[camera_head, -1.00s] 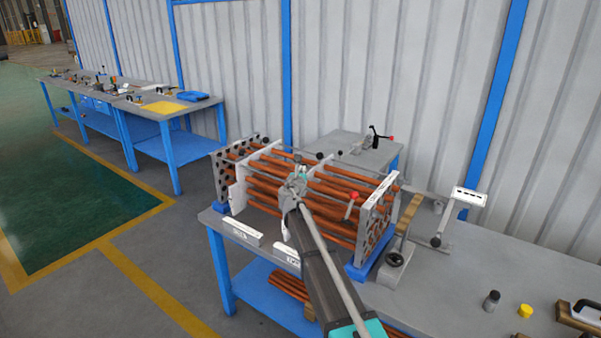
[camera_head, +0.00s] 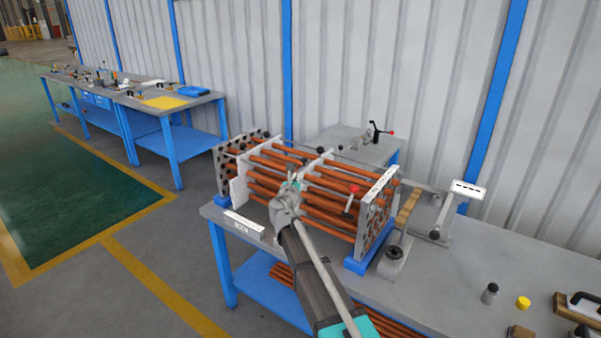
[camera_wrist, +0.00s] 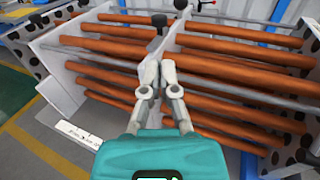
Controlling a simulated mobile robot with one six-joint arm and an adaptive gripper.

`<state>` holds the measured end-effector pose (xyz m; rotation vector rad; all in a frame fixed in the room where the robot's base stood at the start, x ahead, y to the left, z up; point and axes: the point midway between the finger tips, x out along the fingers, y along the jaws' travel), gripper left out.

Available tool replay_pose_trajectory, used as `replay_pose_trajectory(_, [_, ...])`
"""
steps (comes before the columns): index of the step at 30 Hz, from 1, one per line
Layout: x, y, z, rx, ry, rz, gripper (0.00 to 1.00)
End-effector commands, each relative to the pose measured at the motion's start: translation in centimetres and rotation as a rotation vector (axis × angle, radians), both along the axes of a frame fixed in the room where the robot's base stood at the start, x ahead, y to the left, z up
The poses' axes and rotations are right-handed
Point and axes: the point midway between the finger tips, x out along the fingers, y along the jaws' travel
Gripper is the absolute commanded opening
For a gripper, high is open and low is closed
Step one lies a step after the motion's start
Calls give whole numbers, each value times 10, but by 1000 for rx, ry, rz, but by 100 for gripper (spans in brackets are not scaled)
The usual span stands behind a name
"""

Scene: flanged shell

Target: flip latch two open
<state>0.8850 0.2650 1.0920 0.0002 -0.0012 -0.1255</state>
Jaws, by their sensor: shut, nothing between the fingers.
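A bundle of copper-coloured tubes (camera_head: 270,188) runs through pale plates on the bench, and it fills the wrist view (camera_wrist: 245,52). Black knobs stand along its top; one (camera_wrist: 158,20) is just beyond my fingertips in the wrist view, with another (camera_wrist: 180,5) close behind it. A red-knobbed lever (camera_head: 354,189) is at the bundle's right front in the head view. I cannot tell which of these is latch two. My gripper (camera_head: 293,180) is at the front middle of the bundle. In the wrist view its fingers (camera_wrist: 159,70) are together and empty, below the near black knob.
A perforated end plate (camera_head: 375,215) closes the bundle's right end. A wooden-topped fixture (camera_head: 408,210) and a white-tagged crank (camera_head: 467,190) stand to the right. A label strip (camera_head: 243,225) lies along the front left. Bare bench (camera_head: 450,270) is at right.

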Motion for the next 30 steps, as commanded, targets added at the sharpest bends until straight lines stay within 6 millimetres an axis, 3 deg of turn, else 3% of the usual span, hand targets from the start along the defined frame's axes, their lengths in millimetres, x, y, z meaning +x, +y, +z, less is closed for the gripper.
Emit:
replay_pose_trajectory(3, [-20, 1, 0, 0, 0, 1, 0])
replay_pose_trajectory(9, [-35, 3, 0, 0, 0, 0, 0])
replay_pose_trajectory(30, [-38, 3, 0, 0, 0, -2, 0])
